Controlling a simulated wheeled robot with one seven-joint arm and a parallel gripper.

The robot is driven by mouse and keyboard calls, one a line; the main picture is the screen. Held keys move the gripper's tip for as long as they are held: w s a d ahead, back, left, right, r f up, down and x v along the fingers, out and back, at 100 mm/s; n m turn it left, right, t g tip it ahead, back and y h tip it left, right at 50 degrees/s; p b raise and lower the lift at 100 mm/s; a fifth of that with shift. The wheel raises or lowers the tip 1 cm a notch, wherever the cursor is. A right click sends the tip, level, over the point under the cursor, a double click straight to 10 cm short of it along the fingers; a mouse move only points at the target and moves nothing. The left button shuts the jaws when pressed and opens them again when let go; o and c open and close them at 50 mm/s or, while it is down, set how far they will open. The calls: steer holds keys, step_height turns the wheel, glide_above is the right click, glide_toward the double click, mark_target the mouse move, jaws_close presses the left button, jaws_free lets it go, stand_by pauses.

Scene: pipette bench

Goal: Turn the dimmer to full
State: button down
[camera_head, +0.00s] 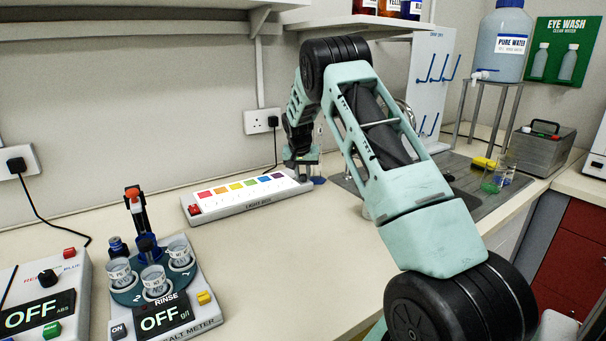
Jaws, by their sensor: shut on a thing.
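My gripper (302,172) hangs at the far end of my arm, low over the back of the bench by the right end of a white strip (250,203) with coloured squares. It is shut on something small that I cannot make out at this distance. No dimmer can be clearly identified; my gripper and forearm hide part of the wall and bench there. A small blue object (319,181) shows just right of the gripper; whether they touch is unclear.
A white salt meter (190,311) with several cups stands at the front left, beside another box reading OFF (75,290). A wall socket (262,121) with a cord is behind the strip. A grey sink area (455,196) lies right.

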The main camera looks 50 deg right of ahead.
steer(key=m+g, duration=0.1)
steer(key=m, duration=0.2)
steer(key=m+g+p, duration=0.1)
steer(key=m, duration=0.2)
steer(key=shift+w+h, duration=0.15)
steer(key=shift+h, duration=0.15)
stand_by(0.4)
steer(key=c, duration=1.2)
jaws_free()
steer(key=shift+c, duration=0.2)
steer(key=shift+r, duration=0.1)
steer(key=b+v, duration=0.1)
steer(key=v, duration=1.6)
steer(key=shift+w+b, duration=0.2)
steer(key=shift+b, duration=0.2)
steer(key=shift+r, duration=0.15)
